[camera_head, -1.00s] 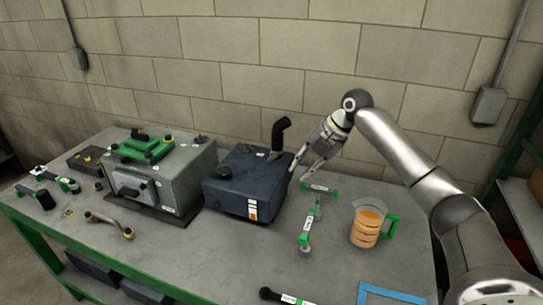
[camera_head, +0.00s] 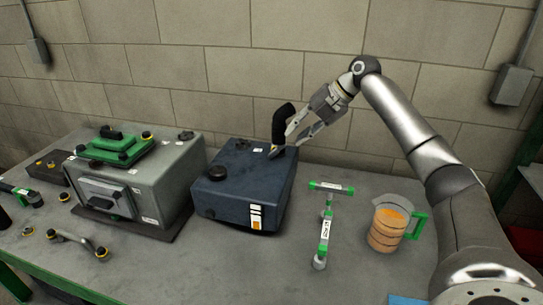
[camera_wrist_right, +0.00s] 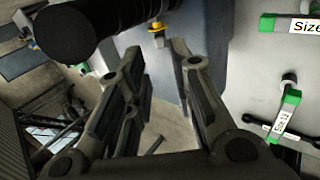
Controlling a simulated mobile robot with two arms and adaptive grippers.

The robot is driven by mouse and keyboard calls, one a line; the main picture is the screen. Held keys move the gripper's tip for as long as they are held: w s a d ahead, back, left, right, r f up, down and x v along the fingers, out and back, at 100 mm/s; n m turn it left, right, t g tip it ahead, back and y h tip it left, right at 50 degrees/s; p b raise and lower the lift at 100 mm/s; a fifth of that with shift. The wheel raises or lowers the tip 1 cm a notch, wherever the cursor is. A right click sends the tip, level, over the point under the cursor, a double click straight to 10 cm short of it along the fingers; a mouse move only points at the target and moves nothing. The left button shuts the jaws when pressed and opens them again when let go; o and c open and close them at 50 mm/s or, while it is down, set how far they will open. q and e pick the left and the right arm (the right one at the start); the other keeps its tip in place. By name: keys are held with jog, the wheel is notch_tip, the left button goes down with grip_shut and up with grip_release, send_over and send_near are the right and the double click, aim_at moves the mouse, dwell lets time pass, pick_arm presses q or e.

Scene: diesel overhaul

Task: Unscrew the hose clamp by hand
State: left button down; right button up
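A black bent hose (camera_head: 281,122) stands up at the back right of the dark blue box (camera_head: 232,195). My right gripper (camera_head: 294,136) is open and empty, its fingertips close to the right of the hose. I cannot tell if they touch it. In the right wrist view the hose (camera_wrist_right: 80,32) crosses the top left, and the open right gripper (camera_wrist_right: 158,52) has its two fingers spread below a small yellow and metal part (camera_wrist_right: 157,30). That part may be the hose clamp; I cannot tell for sure. My left gripper is not in view.
A grey engine-like box (camera_head: 150,190) with a green top stands left of the blue box. Green-handled size-labelled tools (camera_head: 325,235) and a jug of orange liquid (camera_head: 388,225) lie to the right. A wall is close behind the table.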

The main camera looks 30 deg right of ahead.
aim_at(279, 149)
jog(key=p+x, duration=0.3)
jog(key=x, duration=0.6)
jog(key=shift+a+f, duration=0.25)
jog(key=shift+f, duration=0.1)
jog(key=shift+w, duration=0.1)
grip_shut()
